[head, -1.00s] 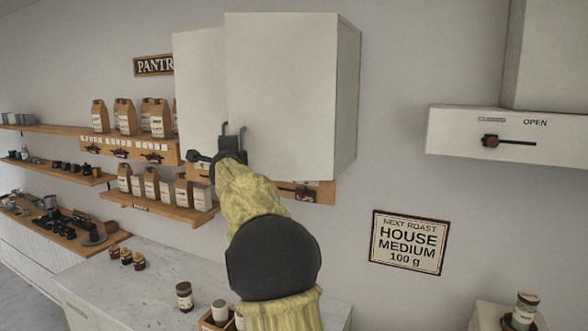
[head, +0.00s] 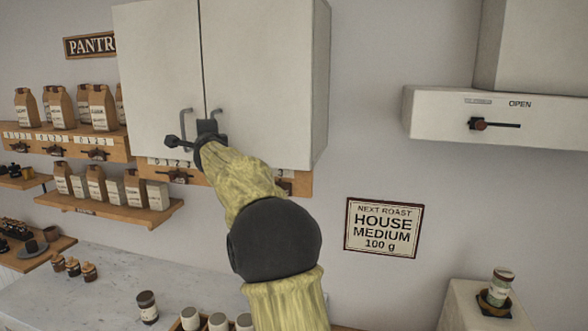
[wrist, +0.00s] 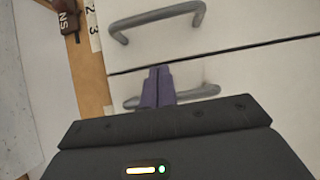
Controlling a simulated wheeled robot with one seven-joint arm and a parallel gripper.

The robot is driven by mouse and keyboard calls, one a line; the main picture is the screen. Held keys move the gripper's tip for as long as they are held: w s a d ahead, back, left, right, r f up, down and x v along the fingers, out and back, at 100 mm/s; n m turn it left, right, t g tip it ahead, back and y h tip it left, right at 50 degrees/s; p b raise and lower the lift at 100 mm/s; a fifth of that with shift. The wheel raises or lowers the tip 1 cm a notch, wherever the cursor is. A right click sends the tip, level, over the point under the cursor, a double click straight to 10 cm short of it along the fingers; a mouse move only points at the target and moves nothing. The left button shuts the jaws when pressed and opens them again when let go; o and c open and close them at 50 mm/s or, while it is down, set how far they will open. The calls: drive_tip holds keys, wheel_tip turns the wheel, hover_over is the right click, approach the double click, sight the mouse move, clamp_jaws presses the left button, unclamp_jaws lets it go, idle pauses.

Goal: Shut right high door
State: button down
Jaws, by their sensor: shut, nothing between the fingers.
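The right high door (head: 257,85) is the right white panel of the wall cabinet. It looks flush with the left door (head: 160,75), with only a thin dark seam between them. My gripper (head: 208,128) is at the lower inner corner of the right door, beside the seam. In the wrist view my gripper (wrist: 157,85) has its fingers together and empty, in front of the right door's handle (wrist: 205,91), hiding part of it. Whether they touch the door I cannot tell. The left door's handle (wrist: 157,21) shows fully across the seam.
Shelves with coffee bags (head: 103,108) are to the left and run under the cabinet. A marble counter (head: 95,290) with jars and cups lies below. A range-hood-like white box (head: 440,115) with a lever sits at right. The wall between is clear except for a sign (head: 383,230).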

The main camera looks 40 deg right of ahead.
drive_tip(key=s+a+b, duration=0.1)
drive_tip(key=s+a, duration=0.7)
drive_tip(key=a, duration=0.2)
drive_tip(key=shift+s+a+b, duration=0.35)
idle(0.3)
drive_tip(key=s+a+f+n+g+y+b, duration=0.15)
drive_tip(key=s+f+n, duration=0.25)
drive_tip(key=f, duration=0.6)
drive_tip(key=s+a+f+n+g+y+b, duration=0.1)
drive_tip(key=s+a+f+n+g+y, duration=0.25)
drive_tip(key=f, duration=0.55)
drive_tip(key=s+f+n+g+b, duration=0.15)
drive_tip(key=s+f+n, duration=0.35)
drive_tip(key=f, duration=0.5)
drive_tip(key=s+d+f+n+g+b, duration=0.1)
drive_tip(key=s+f+n+g, duration=0.7)
drive_tip(key=s+f, duration=1)
drive_tip(key=s+d, duration=0.1)
drive_tip(key=s, duration=0.2)
drive_tip(key=shift+d+f, duration=0.2)
drive_tip(key=shift+n, duration=0.25)
